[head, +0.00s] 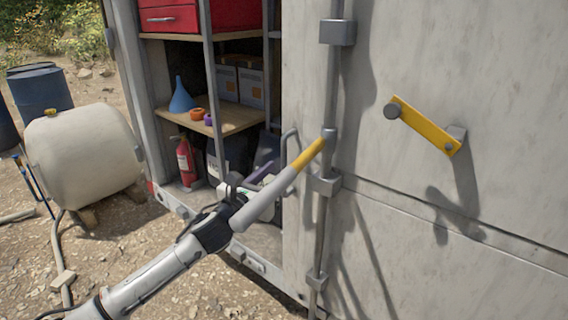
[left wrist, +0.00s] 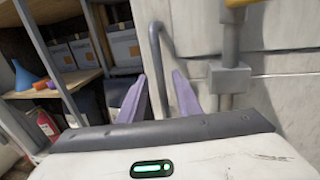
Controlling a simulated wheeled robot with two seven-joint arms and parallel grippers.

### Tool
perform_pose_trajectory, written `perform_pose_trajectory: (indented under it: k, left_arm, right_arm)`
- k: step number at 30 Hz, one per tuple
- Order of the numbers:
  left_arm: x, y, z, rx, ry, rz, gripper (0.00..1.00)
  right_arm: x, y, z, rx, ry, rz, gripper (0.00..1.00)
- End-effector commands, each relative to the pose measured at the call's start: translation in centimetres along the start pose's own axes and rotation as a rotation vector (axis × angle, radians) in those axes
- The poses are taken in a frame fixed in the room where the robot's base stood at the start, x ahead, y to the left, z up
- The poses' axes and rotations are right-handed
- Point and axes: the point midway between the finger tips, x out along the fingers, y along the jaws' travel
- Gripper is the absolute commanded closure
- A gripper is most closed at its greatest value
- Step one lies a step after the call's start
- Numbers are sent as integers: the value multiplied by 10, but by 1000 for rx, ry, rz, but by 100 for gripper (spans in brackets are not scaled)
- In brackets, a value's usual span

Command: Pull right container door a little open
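The right container door (head: 440,220) is a large pale grey panel filling the right of the head view. The container's interior shows left of its edge. A grey bent-bar handle (head: 285,150) is near that edge; it also shows in the left wrist view (left wrist: 155,50). A yellow and grey lever (head: 280,184) sticks out from the door's vertical lock rod (head: 324,230). My left gripper (head: 268,174) is at the door's edge, partly hidden behind the lever. Its purple fingers (left wrist: 160,92) are apart, with the bar handle between or just beyond them; contact cannot be told. My right gripper is out of view.
A second yellow lever (head: 425,125) lies against the door. Inside are shelves with a red toolbox (head: 180,15), a blue funnel (head: 181,97), boxes and a fire extinguisher (head: 187,163). A pale tank (head: 85,155) stands left on gravel.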

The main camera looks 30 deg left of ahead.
Motion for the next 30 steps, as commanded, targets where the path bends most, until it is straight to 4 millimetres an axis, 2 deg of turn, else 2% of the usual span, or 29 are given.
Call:
perform_pose_trajectory:
  k: [3, 9, 20, 26, 30]
  left_arm:
    - [21, 0, 2, -5, -1, 1, 69]
    - [41, 0, 0, -3, 0, 1, 69]
    - [45, 0, -1, -2, 1, -1, 69]
    - [45, 0, -1, -3, 1, -1, 100]
    - [45, 0, -1, -3, 1, -1, 100]
  right_arm:
    - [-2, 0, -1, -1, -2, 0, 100]
    - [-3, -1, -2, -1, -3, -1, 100]
    - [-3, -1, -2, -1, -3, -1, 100]
    - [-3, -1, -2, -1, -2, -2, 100]
    - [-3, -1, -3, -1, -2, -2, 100]
